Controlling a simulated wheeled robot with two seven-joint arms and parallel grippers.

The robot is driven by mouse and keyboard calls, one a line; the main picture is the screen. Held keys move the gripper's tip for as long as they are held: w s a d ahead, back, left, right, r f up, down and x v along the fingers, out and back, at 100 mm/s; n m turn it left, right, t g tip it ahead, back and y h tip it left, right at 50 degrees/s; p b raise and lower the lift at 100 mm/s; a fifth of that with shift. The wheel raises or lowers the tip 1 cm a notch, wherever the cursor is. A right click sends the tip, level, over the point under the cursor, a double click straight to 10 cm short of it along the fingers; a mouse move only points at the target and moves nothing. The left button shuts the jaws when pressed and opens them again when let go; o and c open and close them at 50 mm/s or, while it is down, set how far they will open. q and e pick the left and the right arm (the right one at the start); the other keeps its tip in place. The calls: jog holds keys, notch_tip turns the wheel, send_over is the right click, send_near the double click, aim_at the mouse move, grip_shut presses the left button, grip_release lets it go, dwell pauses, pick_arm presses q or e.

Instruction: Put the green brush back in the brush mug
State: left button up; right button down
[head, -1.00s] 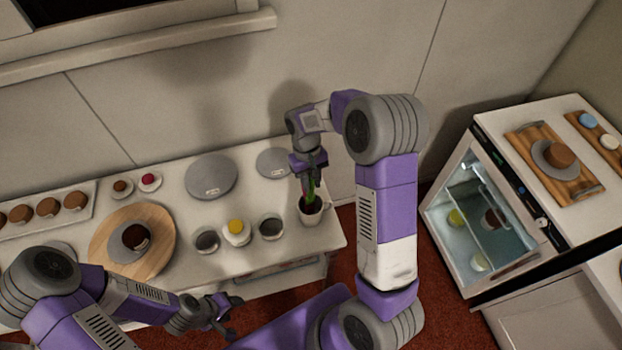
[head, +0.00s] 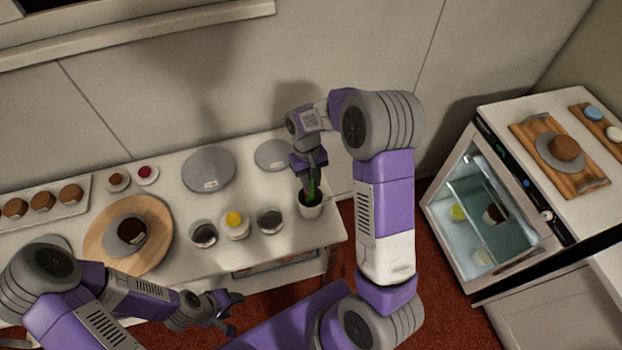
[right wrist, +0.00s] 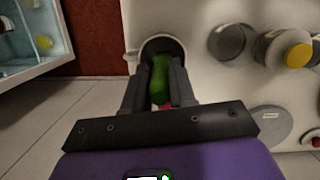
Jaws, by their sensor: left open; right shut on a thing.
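The white brush mug (head: 311,211) stands near the right end of the table, and it also shows in the right wrist view (right wrist: 133,58). My right gripper (head: 310,176) is above the mug, pointing down, and is shut on the green brush (right wrist: 160,80). The brush is upright, with its lower part at or inside the mug opening; its lower end is hidden. My left gripper (head: 230,312) is open and empty in front of the table, away from the mug.
Cups (head: 204,234) stand left of the mug, one with a yellow top (head: 234,220). Grey turntables (head: 208,170) lie behind them. A round wooden board (head: 98,243) with a chocolate cake is at left. A glass-doored cabinet (head: 490,215) stands to the right, across a red floor gap.

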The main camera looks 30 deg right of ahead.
jog(key=shift+f, duration=0.15)
jog(key=shift+w+b+x, duration=0.2)
jog(key=shift+b+x, duration=0.65)
jog(key=shift+x, duration=0.25)
jog(key=c, duration=0.8)
grip_release()
jog(key=shift+c, duration=0.2)
jog(key=p+v, duration=0.2)
jog(key=v, duration=0.1)
jog(key=s+p+v, duration=0.1)
jog(key=p+v, duration=0.2)
jog(key=s+p+v, duration=0.1)
jog(key=p+v, duration=0.2)
jog(key=v, duration=0.1)
